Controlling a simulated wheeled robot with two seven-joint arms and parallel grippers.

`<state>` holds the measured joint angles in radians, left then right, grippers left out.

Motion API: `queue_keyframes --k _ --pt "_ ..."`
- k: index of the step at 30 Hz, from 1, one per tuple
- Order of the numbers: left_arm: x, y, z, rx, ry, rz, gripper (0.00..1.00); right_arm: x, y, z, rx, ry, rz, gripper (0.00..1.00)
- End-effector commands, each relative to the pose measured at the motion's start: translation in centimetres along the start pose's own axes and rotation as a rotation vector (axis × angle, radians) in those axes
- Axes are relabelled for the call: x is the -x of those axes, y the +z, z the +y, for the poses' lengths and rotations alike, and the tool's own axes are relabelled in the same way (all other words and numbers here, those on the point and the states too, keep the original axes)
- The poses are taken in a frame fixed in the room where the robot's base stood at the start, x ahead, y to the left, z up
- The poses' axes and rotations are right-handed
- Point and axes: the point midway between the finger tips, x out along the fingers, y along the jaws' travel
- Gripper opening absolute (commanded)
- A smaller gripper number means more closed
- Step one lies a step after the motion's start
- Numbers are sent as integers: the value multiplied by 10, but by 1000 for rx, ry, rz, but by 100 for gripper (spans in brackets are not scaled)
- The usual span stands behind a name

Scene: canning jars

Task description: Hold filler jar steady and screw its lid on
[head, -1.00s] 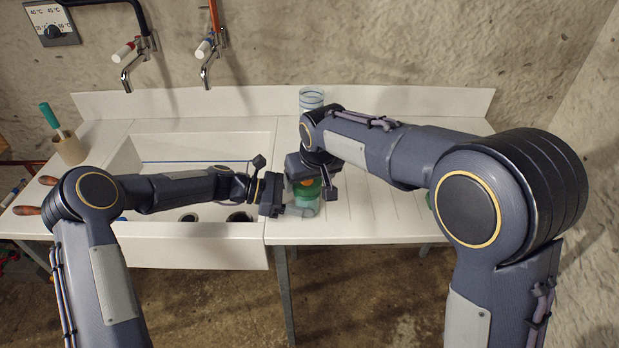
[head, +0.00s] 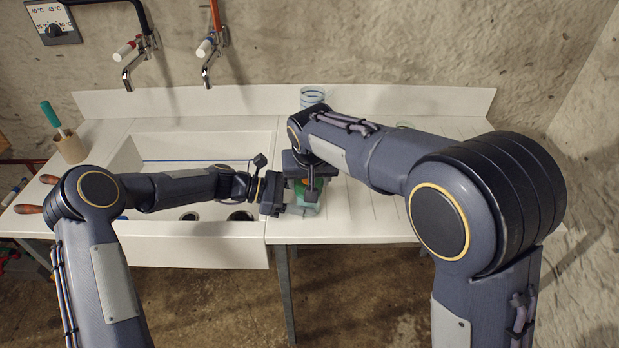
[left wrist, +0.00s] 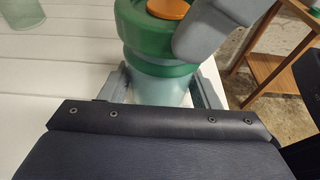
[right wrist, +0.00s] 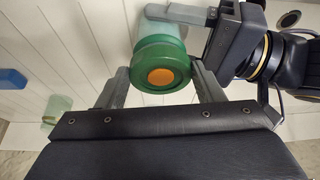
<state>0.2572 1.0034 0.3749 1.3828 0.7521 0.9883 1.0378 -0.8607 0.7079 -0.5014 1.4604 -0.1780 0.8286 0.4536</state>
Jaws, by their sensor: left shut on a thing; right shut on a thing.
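The filler jar (left wrist: 160,92) is pale blue, see-through and upright near the counter's front edge; in the head view it is mostly hidden behind the grippers. Its green lid (right wrist: 150,52) with an orange disc (right wrist: 161,77) sits on its mouth. I cannot tell how tightly it is seated. My left gripper (left wrist: 165,88) is shut around the jar's body, below the lid. My right gripper (right wrist: 164,84) is above the jar, shut with its fingers on either side of the lid. The lid also shows in the left wrist view (left wrist: 140,38).
A clear jar (head: 312,95) stands at the back of the counter. A greenish glass (right wrist: 57,104) shows in the right wrist view. The white sink (head: 190,245) is left of the filler jar, under two taps. A brush stands in a holder (head: 71,149) at far left.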

Motion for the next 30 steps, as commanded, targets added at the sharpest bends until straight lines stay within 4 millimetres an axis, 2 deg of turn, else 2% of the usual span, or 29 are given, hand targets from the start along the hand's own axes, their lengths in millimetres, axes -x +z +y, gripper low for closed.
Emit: queue_keyframes --k 2,3,9,17,20,23,30 --pt "1 0 0 0 2 1 43 0 -1 4 -2 7 1 34" --pt "2 0 0 0 2 1 43 0 -1 5 -1 8 0 62" --pt "1 0 0 0 2 1 43 0 -1 4 0 6 0 86" --pt "1 0 0 0 1 0 43 0 -1 3 2 3 1 86" --pt "1 0 0 0 1 0 43 7 -1 2 2 2 3 86" --pt "1 0 0 0 1 0 43 22 -2 2 2 0 4 86" --pt "1 0 0 0 1 0 43 74 -2 2 1 0 4 86"
